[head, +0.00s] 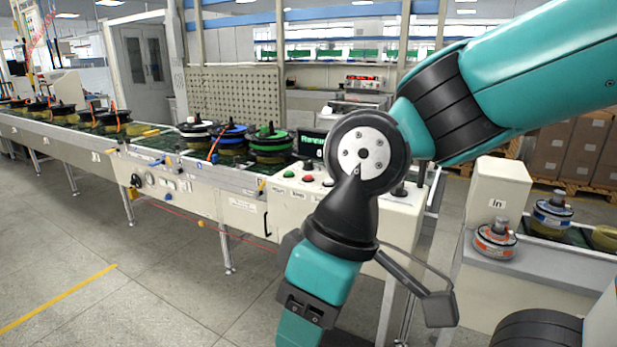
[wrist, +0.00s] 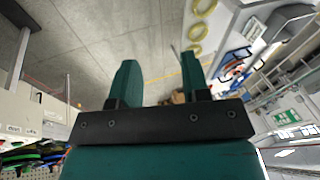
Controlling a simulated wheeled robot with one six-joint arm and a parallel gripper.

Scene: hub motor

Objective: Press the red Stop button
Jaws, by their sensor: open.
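The red button (head: 308,179) sits on the sloped top of the white control box (head: 288,211), at the middle of the head view. A green button (head: 288,173) is to its left, and labels too small to read are below them. My arm crosses in front of the right part of this box and hides some of it. In the wrist view my gripper (wrist: 158,68) has its two teal fingers spread apart with nothing between them. The gripper is not over the button, and the button cannot be made out in the wrist view.
A conveyor line (head: 58,131) carries several motor hubs, including a blue one (head: 229,131) and a green one (head: 269,134). A small display (head: 312,146) stands behind the buttons. At right, a cabinet marked "In" (head: 497,203) stands beside more hubs. The floor at left (head: 130,290) is clear.

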